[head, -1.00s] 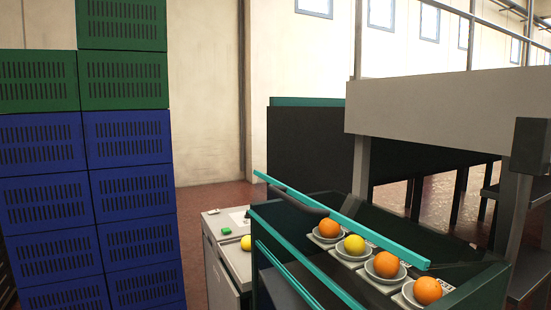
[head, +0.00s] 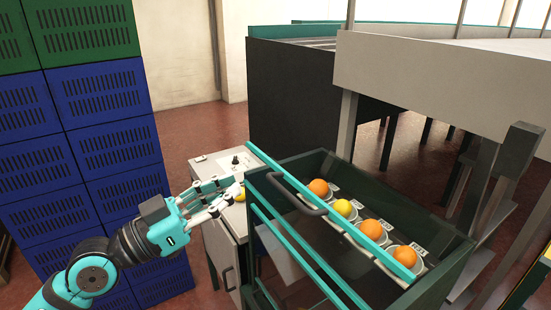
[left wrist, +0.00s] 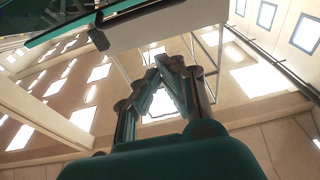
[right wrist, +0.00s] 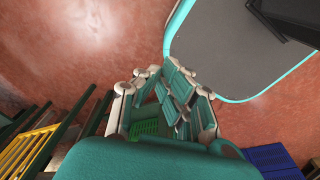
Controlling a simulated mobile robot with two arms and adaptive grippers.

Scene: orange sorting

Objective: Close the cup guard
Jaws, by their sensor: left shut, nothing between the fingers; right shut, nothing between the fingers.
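The cup guard is a teal-edged frame with a long top bar (head: 343,222) and a dark curved handle (head: 290,196) near its far end. It runs along the near side of a row of cups holding oranges (head: 371,229) and a yellow fruit (head: 343,208). My left gripper (head: 231,191) is shut and empty, left of the guard and apart from the handle, in front of a light cabinet. It also shows shut in the left wrist view (left wrist: 172,62). My right gripper (right wrist: 160,72) is shut and empty above the floor, outside the head view.
A light cabinet (head: 217,241) with a control panel stands left of the dark cup machine (head: 444,276). Stacked blue crates (head: 115,146) with green ones on top stand at the left. A grey structure (head: 437,75) stands at the back right. Red floor is open between crates and cabinet.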

